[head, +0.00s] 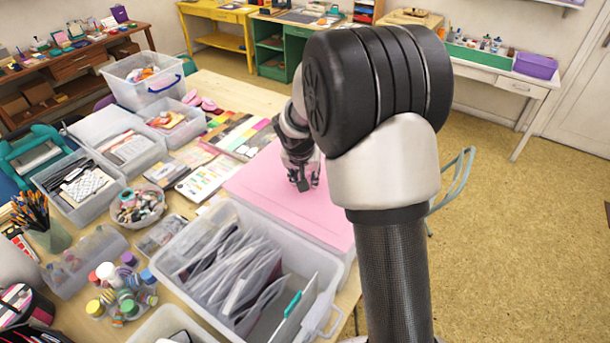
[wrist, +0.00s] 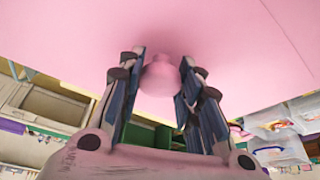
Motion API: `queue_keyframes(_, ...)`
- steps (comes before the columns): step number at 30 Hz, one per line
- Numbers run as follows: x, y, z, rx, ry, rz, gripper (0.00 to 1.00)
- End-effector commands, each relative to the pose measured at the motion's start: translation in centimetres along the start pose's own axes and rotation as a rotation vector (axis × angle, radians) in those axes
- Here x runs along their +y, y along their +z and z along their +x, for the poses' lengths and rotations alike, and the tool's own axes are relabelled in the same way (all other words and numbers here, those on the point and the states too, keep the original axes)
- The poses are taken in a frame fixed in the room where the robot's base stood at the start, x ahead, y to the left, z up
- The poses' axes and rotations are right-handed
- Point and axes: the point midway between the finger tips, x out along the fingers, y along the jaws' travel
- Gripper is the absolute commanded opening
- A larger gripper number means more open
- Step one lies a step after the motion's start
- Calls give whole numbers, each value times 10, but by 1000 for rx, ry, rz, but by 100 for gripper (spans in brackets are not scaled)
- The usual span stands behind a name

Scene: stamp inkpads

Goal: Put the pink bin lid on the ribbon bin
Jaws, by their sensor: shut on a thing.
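The pink bin lid (head: 275,205) is a broad flat panel right of the clear bins in the head view. My gripper (head: 303,183) is over its upper face, shut on its small round knob. In the wrist view the pink lid (wrist: 235,40) fills the top, and its knob (wrist: 161,76) sits between the fingers of my gripper (wrist: 162,85). A pale box wall shows under the lid's front right edge. I cannot tell whether this is the ribbon bin or whether the lid rests on it; my arm hides part of this area.
An open clear bin of grey files (head: 232,270) stands close at the lid's front left. Colour swatch sheets (head: 238,135) lie behind the lid. More clear bins (head: 118,140) and a cup of pencils (head: 40,225) crowd the left. Open floor (head: 500,220) lies to the right.

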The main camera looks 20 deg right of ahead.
Motion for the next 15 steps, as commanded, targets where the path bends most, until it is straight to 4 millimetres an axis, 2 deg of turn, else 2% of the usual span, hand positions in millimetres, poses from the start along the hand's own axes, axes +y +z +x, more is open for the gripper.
queue_keyframes(15,0,3,8,1,-1,0,1)
